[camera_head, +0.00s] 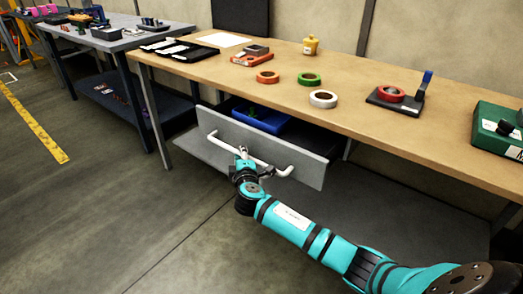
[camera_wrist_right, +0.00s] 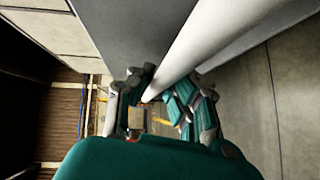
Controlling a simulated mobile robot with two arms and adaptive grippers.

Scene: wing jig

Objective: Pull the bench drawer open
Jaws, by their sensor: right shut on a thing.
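The bench drawer (camera_head: 301,164) is grey and stands partly open under the wooden bench, with a blue bin (camera_head: 262,117) inside it. A white bar handle (camera_head: 270,166) runs across its front. My right gripper (camera_head: 242,154) is shut on the handle, left of its middle. In the right wrist view the white handle (camera_wrist_right: 207,40) passes between the fingers of my right gripper (camera_wrist_right: 165,92). Part of the drawer's inside is hidden by the bench top. My left gripper is in neither view.
The bench top (camera_head: 230,82) holds tape rolls, a yellow pot (camera_head: 310,45), a red tape dispenser (camera_head: 391,94) and a green case (camera_head: 498,128). A lower shelf (camera_head: 400,200) sits beneath. Open concrete floor (camera_head: 100,210) lies in front. Another grey table (camera_head: 118,42) stands at the back left.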

